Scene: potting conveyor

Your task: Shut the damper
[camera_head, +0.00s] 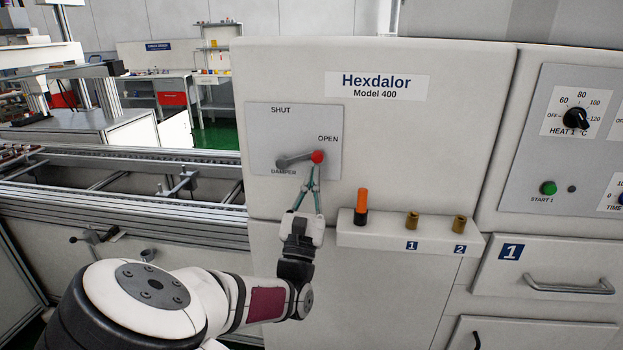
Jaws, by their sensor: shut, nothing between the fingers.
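The damper lever (297,160) is a grey arm with a red knob (318,157) on a grey plate (262,127) on the front of the white Hexdalor cabinet. The lever lies nearly level, its pivot at the left above the word DAMPER and its knob just below the word OPEN. The word SHUT is at the plate's upper left. My gripper (314,170) is shut and empty, pointing up, with its fingertips right below the red knob. I cannot tell whether the tips touch the knob.
A white ledge (386,236) sticks out to the right of my gripper, with an orange-and-black item (361,206) and two brass fittings (412,220) on it. A control panel (571,140) and a drawer handle (569,287) are farther right. A conveyor (120,167) runs at the left.

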